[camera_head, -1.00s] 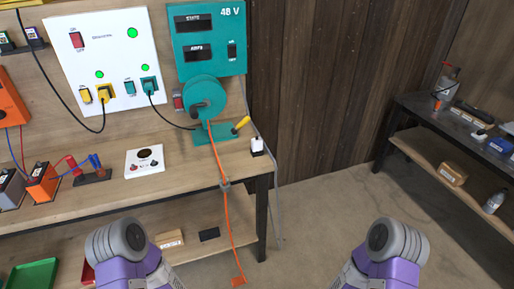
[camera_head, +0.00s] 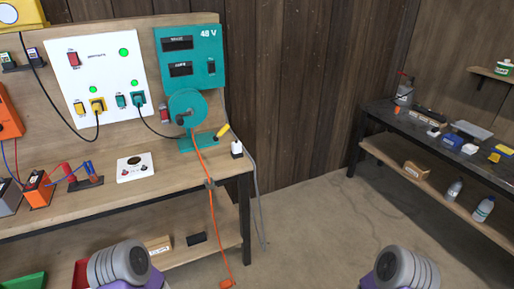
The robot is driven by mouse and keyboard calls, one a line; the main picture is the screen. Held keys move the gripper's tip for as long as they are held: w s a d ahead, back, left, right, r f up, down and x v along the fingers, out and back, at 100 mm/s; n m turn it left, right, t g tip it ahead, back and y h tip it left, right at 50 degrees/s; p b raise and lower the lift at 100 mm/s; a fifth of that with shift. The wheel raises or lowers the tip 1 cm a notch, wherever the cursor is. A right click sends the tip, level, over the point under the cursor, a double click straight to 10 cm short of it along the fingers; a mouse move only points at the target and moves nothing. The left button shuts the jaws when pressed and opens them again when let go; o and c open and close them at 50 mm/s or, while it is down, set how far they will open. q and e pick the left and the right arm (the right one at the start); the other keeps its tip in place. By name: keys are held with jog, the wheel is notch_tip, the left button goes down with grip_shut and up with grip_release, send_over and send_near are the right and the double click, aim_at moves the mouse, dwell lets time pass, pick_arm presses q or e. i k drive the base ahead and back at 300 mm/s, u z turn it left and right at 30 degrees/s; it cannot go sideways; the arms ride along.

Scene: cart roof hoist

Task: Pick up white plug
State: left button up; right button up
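A small white plug (camera_head: 237,148) stands at the right front corner of the wooden workbench (camera_head: 105,211), on or in a small black piece. A grey cable beside it hangs off the bench's right side to the floor. Both of my arms show only as grey rounded joints with purple links at the bottom edge, well apart from the plug. Neither of my grippers is in view.
A teal 48 V unit (camera_head: 190,60) and a teal reel (camera_head: 187,108) with a yellow-handled crank (camera_head: 223,130) stand left of the plug. An orange cable (camera_head: 213,220) hangs over the bench front. A dark bench (camera_head: 430,135) stands at right. Floor between is clear.

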aim_at(237, 147)
jog(key=z, duration=0.7)
jog(key=i, duration=1.95)
jog(key=u, duration=0.85)
